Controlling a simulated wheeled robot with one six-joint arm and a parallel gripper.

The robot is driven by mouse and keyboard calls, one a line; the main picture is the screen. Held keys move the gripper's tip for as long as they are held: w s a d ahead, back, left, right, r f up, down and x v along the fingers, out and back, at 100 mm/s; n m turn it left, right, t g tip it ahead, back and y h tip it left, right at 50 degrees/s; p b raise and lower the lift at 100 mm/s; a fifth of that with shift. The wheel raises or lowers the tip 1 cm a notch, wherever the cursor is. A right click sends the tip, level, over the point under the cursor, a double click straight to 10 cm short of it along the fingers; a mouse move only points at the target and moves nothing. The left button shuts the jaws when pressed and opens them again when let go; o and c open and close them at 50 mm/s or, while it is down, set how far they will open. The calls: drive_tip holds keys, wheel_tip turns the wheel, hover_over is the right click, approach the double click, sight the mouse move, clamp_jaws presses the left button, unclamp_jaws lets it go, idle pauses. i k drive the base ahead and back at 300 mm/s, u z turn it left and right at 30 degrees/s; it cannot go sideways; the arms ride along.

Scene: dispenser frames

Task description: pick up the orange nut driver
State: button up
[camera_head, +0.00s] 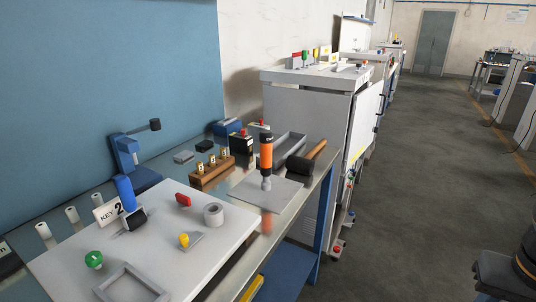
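The orange nut driver (266,152) stands upright, with a dark band at its top and a grey shaft and wider grey end at its foot. It is on or just above a flat grey plate (288,195) near the right edge of the bench; I cannot tell exactly how its foot is held. A faint orange reflection shows on the bench below it.
A black-headed mallet (305,160) and a grey tray (290,147) lie close behind and right of the driver. A wooden block with brass pieces (211,172) stands to its left. A white board (215,245) with knobs fills the front. Open floor (425,190) is to the right.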

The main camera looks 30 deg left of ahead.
sight(266, 136)
drive_tip(key=u, duration=0.45)
drive_tip(key=i, duration=0.55)
drive_tip(key=u, duration=0.65)
